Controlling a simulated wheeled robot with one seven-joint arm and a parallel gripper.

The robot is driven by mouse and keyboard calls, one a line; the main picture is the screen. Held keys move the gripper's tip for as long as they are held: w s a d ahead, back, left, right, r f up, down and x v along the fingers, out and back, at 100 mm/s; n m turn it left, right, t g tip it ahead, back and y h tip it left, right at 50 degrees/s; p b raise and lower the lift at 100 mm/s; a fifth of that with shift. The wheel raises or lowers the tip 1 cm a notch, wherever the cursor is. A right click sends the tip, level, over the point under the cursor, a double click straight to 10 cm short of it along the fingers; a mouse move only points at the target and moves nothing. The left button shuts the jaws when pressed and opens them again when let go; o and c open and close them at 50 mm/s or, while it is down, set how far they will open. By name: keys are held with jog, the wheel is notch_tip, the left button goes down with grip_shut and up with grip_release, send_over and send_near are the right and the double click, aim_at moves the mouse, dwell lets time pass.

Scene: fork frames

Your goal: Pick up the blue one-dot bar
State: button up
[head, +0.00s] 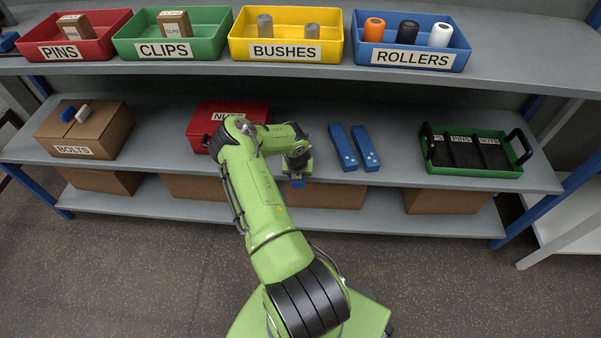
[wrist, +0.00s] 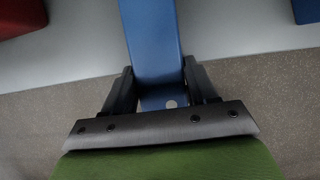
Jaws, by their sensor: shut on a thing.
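My gripper (wrist: 162,92) is shut on a blue bar (wrist: 150,40), with one finger on each side of it. One pale dot shows on the bar near the fingers. In the head view my gripper (head: 297,178) is at the front edge of the middle shelf, and only a small blue end of the bar (head: 298,184) shows under it. My arm hides the rest. I cannot tell whether the bar touches the shelf. Two other blue bars lie to the right, a left one (head: 342,147) and a right one (head: 365,148), both with pale dots at the near end.
A red NUTS box (head: 200,125) is left of my gripper, partly behind my arm. A cardboard BOLTS box (head: 100,140) stands further left. A green tray (head: 475,170) with black compartments is at the right. The upper shelf (head: 210,68) with labelled bins is above.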

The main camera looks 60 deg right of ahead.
jog(key=o, duration=1.3)
jog(key=shift+c, duration=0.2)
jog(key=p+v, duration=0.6)
jog(key=v, duration=0.9)
jog(key=shift+r, duration=0.35)
jog(key=shift+a, duration=0.1)
jog(key=shift+c, duration=0.4)
